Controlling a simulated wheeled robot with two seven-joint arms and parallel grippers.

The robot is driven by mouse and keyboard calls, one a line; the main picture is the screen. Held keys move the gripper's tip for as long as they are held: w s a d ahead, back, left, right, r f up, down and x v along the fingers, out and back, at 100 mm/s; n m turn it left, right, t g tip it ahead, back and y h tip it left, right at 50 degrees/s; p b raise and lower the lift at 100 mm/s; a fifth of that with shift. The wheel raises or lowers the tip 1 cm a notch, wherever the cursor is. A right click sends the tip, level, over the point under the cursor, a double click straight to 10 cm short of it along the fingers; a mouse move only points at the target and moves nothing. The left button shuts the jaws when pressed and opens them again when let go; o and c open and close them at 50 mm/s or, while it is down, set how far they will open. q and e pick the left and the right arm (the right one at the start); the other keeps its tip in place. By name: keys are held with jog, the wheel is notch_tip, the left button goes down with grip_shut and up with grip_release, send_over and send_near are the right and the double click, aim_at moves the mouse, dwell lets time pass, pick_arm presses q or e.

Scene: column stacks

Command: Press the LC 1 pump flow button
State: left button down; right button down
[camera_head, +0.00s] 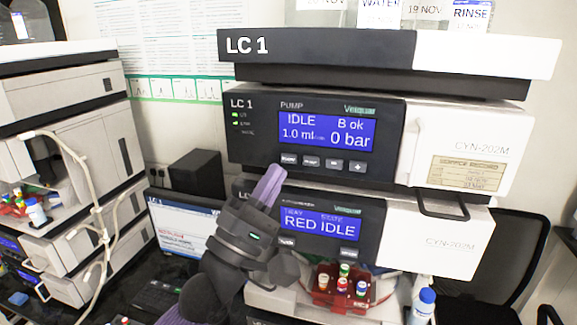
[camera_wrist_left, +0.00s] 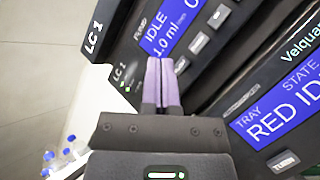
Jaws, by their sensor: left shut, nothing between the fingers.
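The LC 1 pump module (camera_head: 250,130) has a dark front panel with a blue display (camera_head: 326,132) reading IDLE, 1.0 ml, 0 bar. A row of small grey buttons sits under the display; the leftmost button (camera_head: 289,159) is closest to my gripper, but its label is too small to read. My left gripper (camera_head: 274,174) is shut and empty, its purple fingertips just below and left of that button. In the left wrist view the shut fingers (camera_wrist_left: 163,66) overlap the pump panel near the buttons (camera_wrist_left: 199,43). I cannot tell whether they touch it. My right gripper is out of view.
Below the pump, a second module (camera_head: 320,226) shows RED IDLE. A red rack (camera_head: 338,297) with several capped vials stands underneath. A door handle (camera_head: 440,207) sticks out at the right. A monitor (camera_head: 180,228) and another stack (camera_head: 70,140) stand to the left.

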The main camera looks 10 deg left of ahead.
aim_at(294, 146)
pick_arm(q)
jog(key=shift+w+b, duration=0.45)
jog(key=shift+w, duration=0.75)
dwell(1.1)
jog(key=shift+w, duration=0.4)
jog(key=shift+w+d+b, duration=0.1)
jog(key=shift+w+b, duration=0.3)
jog(key=shift+b, duration=0.15)
dwell(0.3)
jog(key=shift+s, duration=0.1)
jog(key=shift+s+p, duration=0.5)
jog(key=shift+s, duration=0.25)
